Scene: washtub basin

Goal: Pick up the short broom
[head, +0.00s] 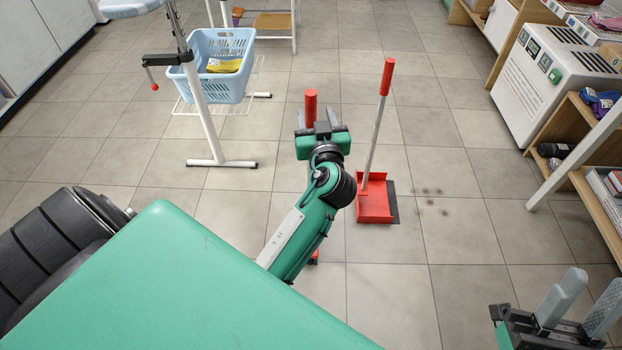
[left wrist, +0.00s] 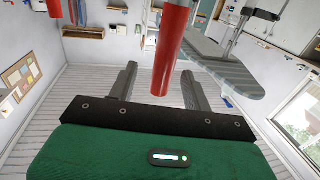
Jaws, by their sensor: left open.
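The short broom shows as a red handle end (head: 311,104) just beyond my left gripper (head: 318,118). A bit of red shows at the floor below my arm; the rest of the broom is hidden behind the gripper and arm. In the left wrist view the red handle (left wrist: 173,48) stands in line with the gap between the two spread fingers (left wrist: 158,75), nearer the right one. My left gripper is open and not closed on it. My right gripper (head: 580,300) is at the lower right corner, its fingers apart and empty.
A red dustpan (head: 375,207) with a long upright handle stands just right of the broom. A blue basket (head: 222,62) on a white rack and an ironing-board stand are at the back left. A white cabinet (head: 540,95) and wooden shelves line the right.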

